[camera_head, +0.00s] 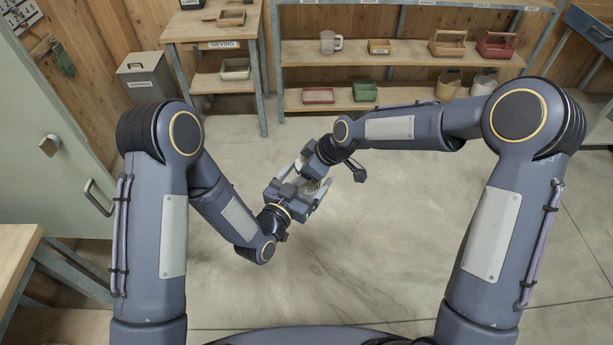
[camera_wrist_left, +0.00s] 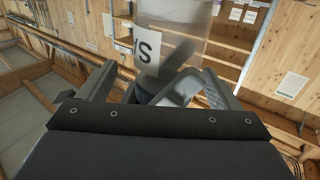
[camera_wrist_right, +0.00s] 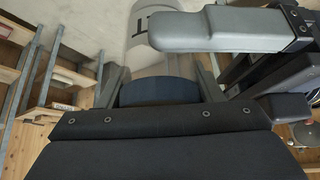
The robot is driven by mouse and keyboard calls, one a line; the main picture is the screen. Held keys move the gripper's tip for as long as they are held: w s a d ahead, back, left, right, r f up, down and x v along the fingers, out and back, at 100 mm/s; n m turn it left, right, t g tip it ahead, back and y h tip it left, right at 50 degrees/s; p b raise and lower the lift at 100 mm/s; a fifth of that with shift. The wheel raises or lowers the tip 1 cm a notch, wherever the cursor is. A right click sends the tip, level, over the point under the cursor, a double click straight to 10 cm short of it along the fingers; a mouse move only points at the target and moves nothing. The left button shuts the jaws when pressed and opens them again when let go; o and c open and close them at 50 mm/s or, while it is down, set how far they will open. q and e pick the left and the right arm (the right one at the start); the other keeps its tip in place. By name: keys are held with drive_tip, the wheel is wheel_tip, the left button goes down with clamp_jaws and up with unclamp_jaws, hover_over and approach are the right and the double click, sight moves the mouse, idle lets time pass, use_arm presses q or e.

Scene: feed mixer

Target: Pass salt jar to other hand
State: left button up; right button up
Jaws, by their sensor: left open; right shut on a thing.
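The salt jar (camera_head: 312,184) is a clear cylinder, mostly hidden between my two grippers in the head view.
Behind stand a shelf unit (camera_head: 400,53) with trays, a jug (camera_head: 330,42) and pails, and a small wooden table (camera_head: 212,32) marked for sieving. A grey bin (camera_head: 146,77) is at the back left, a green cabinet (camera_head: 45,130) at the left. The floor (camera_head: 380,240) around the grippers is clear.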

use_arm(q)
drive_tip(key=shift+w+d, duration=0.15)
drive_tip(key=c, duration=1)
drive_tip(key=shift+c, duration=0.6)
use_arm(e)
drive_tip(key=o, duration=1.1)
